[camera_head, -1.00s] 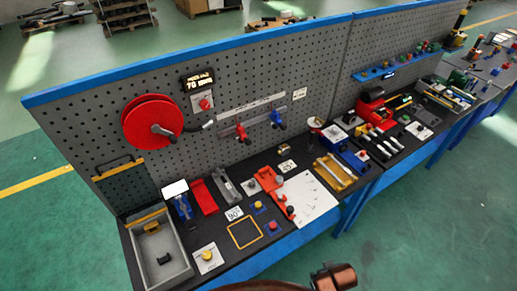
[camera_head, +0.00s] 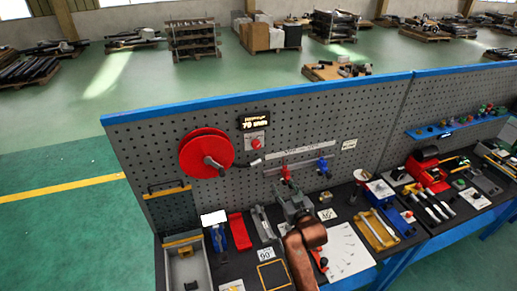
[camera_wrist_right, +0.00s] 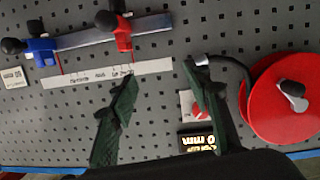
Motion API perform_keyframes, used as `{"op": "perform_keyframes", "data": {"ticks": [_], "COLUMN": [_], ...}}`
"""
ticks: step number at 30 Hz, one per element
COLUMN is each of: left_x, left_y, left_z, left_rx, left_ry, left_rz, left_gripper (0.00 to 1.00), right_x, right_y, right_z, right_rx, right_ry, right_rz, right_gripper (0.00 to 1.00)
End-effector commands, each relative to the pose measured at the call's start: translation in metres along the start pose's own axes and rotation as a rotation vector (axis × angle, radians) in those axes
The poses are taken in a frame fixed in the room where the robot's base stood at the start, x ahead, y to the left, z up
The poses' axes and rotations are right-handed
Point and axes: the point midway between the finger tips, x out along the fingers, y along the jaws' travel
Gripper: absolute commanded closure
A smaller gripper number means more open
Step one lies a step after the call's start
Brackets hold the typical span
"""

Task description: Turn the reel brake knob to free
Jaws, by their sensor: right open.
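The red reel (camera_head: 206,153) with its dark crank hangs on the pegboard's left part. A small red knob (camera_head: 255,143) sits on a light plate right of the reel, under the lit display (camera_head: 255,122). My right gripper (camera_head: 293,193) is open and empty in front of the board, below and right of the knob. In the right wrist view the board appears upside down. The open fingers (camera_wrist_right: 160,75) are apart there. The right-hand finger hides much of the knob's plate (camera_wrist_right: 186,100), and the reel (camera_wrist_right: 285,98) is beyond it. My left gripper is not in view.
A rail with red and blue clamps (camera_head: 322,166) is beside the right gripper. Below, the bench holds a grey bin (camera_head: 205,266), a yellow frame (camera_head: 380,243) and several tools.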

Motion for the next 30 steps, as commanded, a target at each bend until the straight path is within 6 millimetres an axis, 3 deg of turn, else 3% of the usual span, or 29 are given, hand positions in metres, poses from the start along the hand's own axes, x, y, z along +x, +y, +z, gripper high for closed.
{"op": "perform_keyframes", "data": {"ticks": [1,3,7,13,24,30], "left_x": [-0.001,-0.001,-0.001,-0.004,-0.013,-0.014], "left_y": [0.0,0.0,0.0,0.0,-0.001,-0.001], "left_z": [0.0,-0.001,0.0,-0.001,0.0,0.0], "left_rx": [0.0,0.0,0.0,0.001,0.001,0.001], "left_ry": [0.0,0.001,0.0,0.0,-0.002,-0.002], "left_rz": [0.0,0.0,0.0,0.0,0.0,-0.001], "left_gripper": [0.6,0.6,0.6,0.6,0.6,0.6], "right_x": [0.012,0.022,0.031,0.047,0.097,0.107], "right_y": [-0.014,-0.029,-0.045,-0.051,-0.054,-0.054], "right_z": [-0.037,-0.073,-0.113,-0.127,-0.138,-0.139], "right_rx": [-0.017,-0.034,-0.054,-0.06,-0.06,-0.059], "right_ry": [0.063,0.127,0.198,0.218,0.217,0.217], "right_rz": [-0.017,-0.035,-0.054,-0.06,-0.059,-0.058], "right_gripper": [0.55,0.55,0.55,0.55,0.55,0.55]}}
